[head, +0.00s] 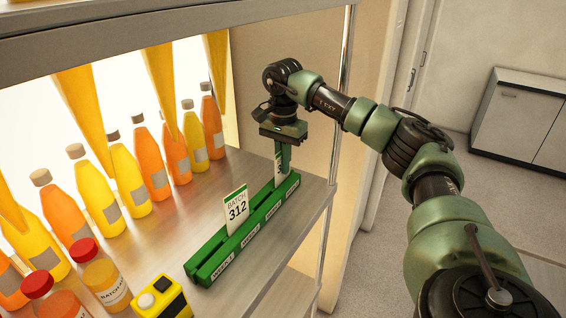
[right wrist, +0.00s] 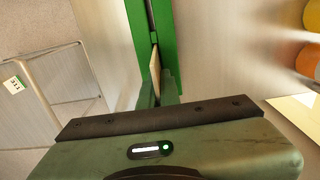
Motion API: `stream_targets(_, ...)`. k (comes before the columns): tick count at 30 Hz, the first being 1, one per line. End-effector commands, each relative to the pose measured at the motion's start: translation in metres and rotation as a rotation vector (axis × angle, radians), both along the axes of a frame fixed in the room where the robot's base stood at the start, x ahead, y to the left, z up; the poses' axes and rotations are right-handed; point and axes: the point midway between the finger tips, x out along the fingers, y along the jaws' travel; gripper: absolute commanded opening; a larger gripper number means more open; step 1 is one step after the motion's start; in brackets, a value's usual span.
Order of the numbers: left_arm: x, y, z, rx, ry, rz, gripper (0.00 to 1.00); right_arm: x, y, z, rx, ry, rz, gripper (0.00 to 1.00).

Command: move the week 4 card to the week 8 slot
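A second card (head: 281,167) stands near the far end, partly hidden by my right gripper (head: 282,153). In the right wrist view this card (right wrist: 155,66) shows edge-on between the two close-set fingers (right wrist: 159,94), which appear shut on it. Its lower edge appears to be at the rack's groove. The labels nearest the far end are too small to read surely. My left gripper is not in view.
Orange and yellow bottles (head: 152,168) line the back of the shelf. Red-capped jars (head: 105,283) and a yellow device (head: 162,297) stand left of the rack's near end. A metal post (head: 343,80) rises at the shelf's right edge, close to my right arm.

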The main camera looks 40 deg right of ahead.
Motion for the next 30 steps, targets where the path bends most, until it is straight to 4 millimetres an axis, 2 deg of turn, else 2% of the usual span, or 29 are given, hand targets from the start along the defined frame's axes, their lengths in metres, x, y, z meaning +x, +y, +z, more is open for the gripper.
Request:
stream_targets(28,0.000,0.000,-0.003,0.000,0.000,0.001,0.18,0.000,0.000,-0.012,0.000,0.000,0.000,0.00)
stream_targets(29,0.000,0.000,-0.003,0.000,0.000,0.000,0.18,0.000,0.000,-0.012,0.000,0.000,0.000,0.06)
stream_targets(30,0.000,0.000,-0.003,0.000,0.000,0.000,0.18,0.000,0.000,-0.012,0.000,0.000,0.000,0.17)
